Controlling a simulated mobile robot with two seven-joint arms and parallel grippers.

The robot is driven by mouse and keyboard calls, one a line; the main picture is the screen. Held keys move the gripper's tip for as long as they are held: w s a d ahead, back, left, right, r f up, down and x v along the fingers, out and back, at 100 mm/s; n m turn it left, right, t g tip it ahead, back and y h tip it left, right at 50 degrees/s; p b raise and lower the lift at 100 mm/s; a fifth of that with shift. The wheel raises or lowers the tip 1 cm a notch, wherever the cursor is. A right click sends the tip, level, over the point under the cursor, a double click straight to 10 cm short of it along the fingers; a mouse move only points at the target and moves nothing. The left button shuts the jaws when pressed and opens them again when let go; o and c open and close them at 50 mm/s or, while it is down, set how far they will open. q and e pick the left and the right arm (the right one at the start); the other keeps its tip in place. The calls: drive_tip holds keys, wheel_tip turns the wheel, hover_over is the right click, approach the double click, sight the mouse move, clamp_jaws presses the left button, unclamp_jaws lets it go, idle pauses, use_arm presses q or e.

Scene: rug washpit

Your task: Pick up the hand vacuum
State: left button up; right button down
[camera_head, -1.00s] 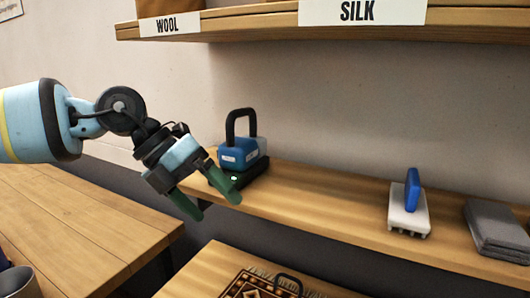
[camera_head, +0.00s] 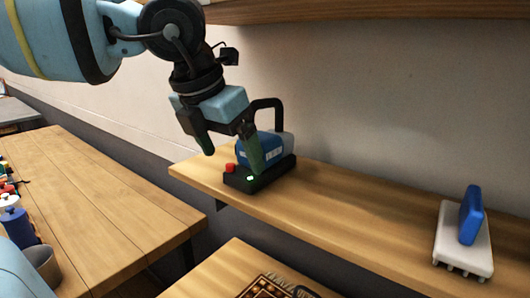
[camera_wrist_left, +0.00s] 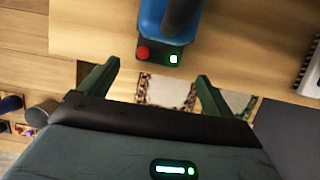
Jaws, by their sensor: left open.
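The hand vacuum (camera_head: 274,147) has a blue body and a black loop handle. It sits upright on a dark dock (camera_head: 273,177) with a red button and a green light, at the left end of the wall shelf. My left gripper (camera_head: 232,155) is open with green fingers pointing down. One finger overlaps the vacuum's front in the head view; I cannot tell whether it touches. In the left wrist view the blue vacuum (camera_wrist_left: 151,20) lies ahead of the open, empty fingers (camera_wrist_left: 158,73), its top cut off. My right gripper is not in view.
A white brush with a blue handle (camera_head: 463,250) sits further right on the shelf (camera_head: 360,213); the stretch between is clear. An upper shelf (camera_head: 290,10) hangs above. A wooden table (camera_head: 110,195) is at left, and a patterned rug (camera_head: 262,290) lies on a lower surface.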

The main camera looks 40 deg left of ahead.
sight(236, 177)
use_arm(q)
drive_tip(key=shift+s+x, duration=0.1)
drive_tip(key=shift+x, duration=1.2)
drive_tip(key=shift+s+x, duration=0.15)
drive_tip(key=shift+x, duration=1.15)
drive_tip(key=shift+a+f, duration=0.1)
drive_tip(key=shift+c, duration=0.3)
drive_tip(key=shift+w, duration=0.1)
drive_tip(key=c, duration=1.4)
